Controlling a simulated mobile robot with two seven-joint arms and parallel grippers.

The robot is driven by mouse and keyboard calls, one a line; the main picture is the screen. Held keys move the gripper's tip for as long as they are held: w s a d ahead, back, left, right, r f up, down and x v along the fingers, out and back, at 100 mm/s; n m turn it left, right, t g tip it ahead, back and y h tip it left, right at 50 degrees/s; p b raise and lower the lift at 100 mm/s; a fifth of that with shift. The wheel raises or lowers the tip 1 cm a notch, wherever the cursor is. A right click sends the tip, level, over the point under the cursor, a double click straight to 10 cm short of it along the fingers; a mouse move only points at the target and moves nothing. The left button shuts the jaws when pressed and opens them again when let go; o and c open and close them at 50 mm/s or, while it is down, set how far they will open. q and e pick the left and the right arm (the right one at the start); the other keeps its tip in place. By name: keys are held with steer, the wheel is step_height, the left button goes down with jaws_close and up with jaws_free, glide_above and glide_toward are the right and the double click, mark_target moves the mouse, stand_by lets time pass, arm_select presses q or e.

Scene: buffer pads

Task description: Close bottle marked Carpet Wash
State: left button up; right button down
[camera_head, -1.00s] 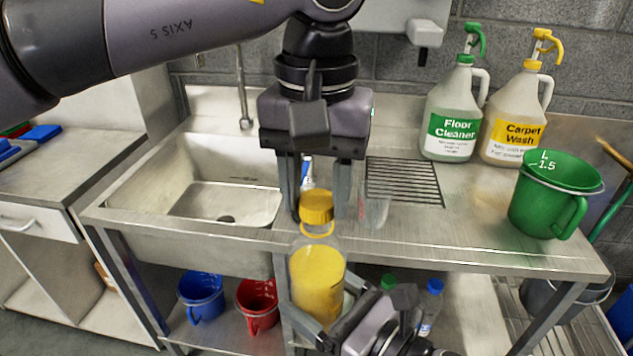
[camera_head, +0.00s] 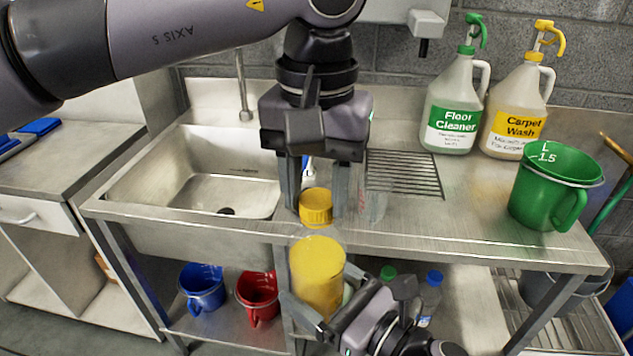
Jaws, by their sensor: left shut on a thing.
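The jug marked Carpet Wash (camera_head: 516,118) stands at the back right of the counter, with a yellow trigger top. A bottle of yellow liquid (camera_head: 317,278) is in front of the counter edge, with no label visible. My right gripper (camera_head: 322,300) comes from below and is shut around its body. A yellow cap (camera_head: 316,208) is directly above the bottle body. My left gripper (camera_head: 317,205) points down, with a finger on each side of the cap, and is shut on it. I cannot tell whether the cap sits on the neck.
A Floor Cleaner jug (camera_head: 452,112) stands beside the Carpet Wash jug. A green measuring jug (camera_head: 540,200) is at the right. The sink (camera_head: 200,185) is at the left. Blue (camera_head: 202,288) and red (camera_head: 258,297) buckets stand on the lower shelf. A clear cup (camera_head: 375,203) is close to my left gripper.

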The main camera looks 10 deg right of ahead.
arm_select(q)
steer(key=m, duration=0.9)
steer(key=shift+w+a, duration=0.1)
steer(key=shift+w, duration=0.05)
steer(key=o, duration=1)
steer(key=shift+r, duration=2.25)
steer(key=shift+c, duration=0.4)
